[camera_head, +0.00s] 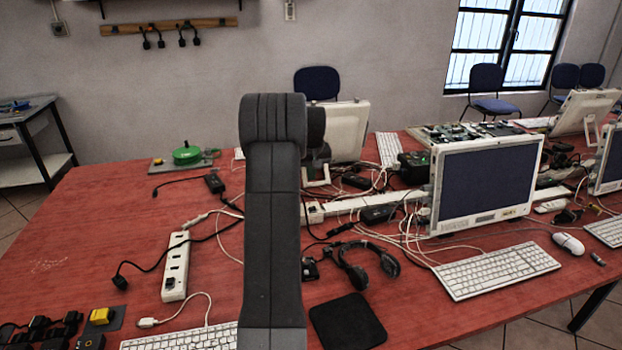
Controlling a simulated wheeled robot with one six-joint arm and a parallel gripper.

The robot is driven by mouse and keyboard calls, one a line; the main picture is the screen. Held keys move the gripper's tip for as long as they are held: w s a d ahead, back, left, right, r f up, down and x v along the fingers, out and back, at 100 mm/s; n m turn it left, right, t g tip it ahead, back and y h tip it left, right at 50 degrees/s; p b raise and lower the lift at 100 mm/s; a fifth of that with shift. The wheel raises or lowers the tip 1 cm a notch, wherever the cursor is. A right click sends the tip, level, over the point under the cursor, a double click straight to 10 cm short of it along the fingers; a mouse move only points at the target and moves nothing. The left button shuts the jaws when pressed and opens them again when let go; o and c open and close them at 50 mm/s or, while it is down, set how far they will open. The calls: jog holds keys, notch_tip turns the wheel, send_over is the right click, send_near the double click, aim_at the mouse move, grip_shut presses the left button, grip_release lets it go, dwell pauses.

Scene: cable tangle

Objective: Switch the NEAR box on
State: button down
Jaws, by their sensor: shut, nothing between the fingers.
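I cannot tell for sure which object is the NEAR box. At the bottom left of the head view, a yellow block (100,316) sits on a dark plate, with a small black box (91,342) cut by the lower edge. A white power strip (176,266) lies left of my arm. Farther back is a small black box (214,183) with a cable. Another black box (378,214) lies right of my arm, by a long white strip. No switch state is readable. My arm rises through the middle; my gripper does not show.
The red table (110,215) has free room at left. Loose cables, a black headset (365,266), a black mouse pad (346,321), a keyboard (495,270) and a monitor (487,184) crowd the right. A green round object (187,155) is at the back left.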

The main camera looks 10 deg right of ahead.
aim_at(313, 207)
jog(key=shift+d+r+p, duration=0.2)
jog(key=shift+r+p, duration=0.05)
jog(key=shift+p, duration=0.75)
jog(key=shift+f, duration=0.2)
jog(key=x, duration=0.4)
jog(key=p+x, duration=0.1)
jog(key=x, duration=0.3)
jog(key=p+x, duration=0.1)
jog(key=x, duration=0.3)
jog(key=shift+s+d+f, duration=0.2)
jog(key=shift+s+f, duration=0.1)
jog(key=shift+f, duration=0.15)
jog(key=shift+f+p, duration=0.3)
jog(key=shift+f, duration=0.2)
